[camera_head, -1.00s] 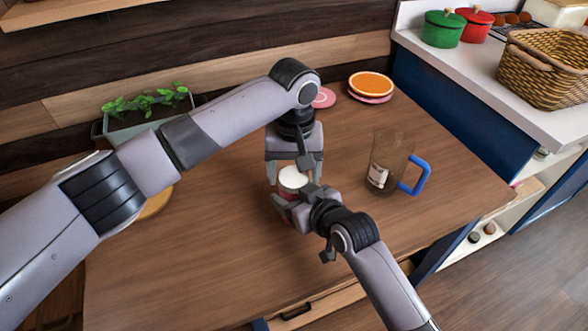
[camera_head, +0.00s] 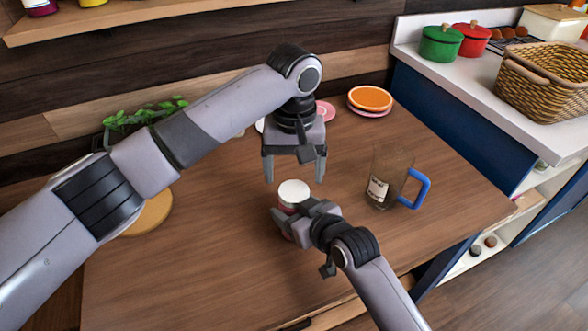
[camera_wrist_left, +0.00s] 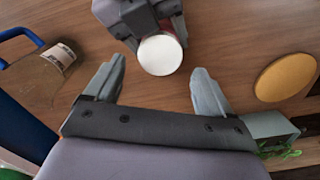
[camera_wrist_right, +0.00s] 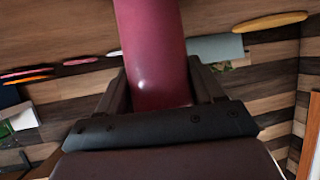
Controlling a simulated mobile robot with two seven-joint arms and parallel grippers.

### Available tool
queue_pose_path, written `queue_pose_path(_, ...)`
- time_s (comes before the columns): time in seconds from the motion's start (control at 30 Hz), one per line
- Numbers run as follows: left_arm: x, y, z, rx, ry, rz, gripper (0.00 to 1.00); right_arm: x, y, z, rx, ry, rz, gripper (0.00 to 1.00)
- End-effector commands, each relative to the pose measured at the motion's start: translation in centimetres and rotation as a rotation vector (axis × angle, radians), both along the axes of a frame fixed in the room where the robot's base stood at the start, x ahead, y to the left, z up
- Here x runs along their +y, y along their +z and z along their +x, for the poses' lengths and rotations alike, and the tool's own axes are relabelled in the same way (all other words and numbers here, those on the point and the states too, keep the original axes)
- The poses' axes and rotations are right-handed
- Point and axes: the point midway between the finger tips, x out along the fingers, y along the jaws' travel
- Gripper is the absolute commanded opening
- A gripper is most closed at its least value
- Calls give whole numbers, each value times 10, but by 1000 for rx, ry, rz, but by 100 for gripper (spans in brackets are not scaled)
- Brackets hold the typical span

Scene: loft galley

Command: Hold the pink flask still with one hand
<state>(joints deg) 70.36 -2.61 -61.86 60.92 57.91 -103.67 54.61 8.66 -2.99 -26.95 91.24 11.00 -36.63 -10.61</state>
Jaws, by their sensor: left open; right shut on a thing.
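The pink flask (camera_wrist_right: 152,50) has a dark pink body and fills the middle of the right wrist view, between the fingers of my right gripper (camera_wrist_right: 155,90). In the head view its white lid (camera_head: 293,192) faces up and it stands upright on the table. My right gripper (camera_head: 290,217) is shut on its body from the front right. My left gripper (camera_head: 295,169) is open and empty, pointing down just behind and above the lid. In the left wrist view the lid (camera_wrist_left: 160,55) lies beyond the open fingers, apart from them. The flask's lower part is partly hidden by my right gripper.
A clear jug with a blue handle (camera_head: 419,188) stands right of the flask. Plates (camera_head: 370,98) lie at the back, a planter (camera_head: 145,112) at back left, and a round wooden board (camera_head: 150,214) at left. The table's front left is clear.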

Motion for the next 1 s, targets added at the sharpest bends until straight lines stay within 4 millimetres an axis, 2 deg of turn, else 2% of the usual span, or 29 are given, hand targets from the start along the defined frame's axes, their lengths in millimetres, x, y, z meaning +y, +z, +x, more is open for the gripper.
queue_pose_path(0.13,0,5,0,0,52,-1,83,0,0,0,0,0,0,0)
queue_pose_path(0.5,0,33,0,0,369,0,83,0,0,0,0,0,0,0)
queue_pose_path(0.87,0,35,0,1,394,0,83,0,0,0,0,0,0,0)
queue_pose_path(1.0,0,28,0,1,394,1,83,0,0,0,0,0,0,0)
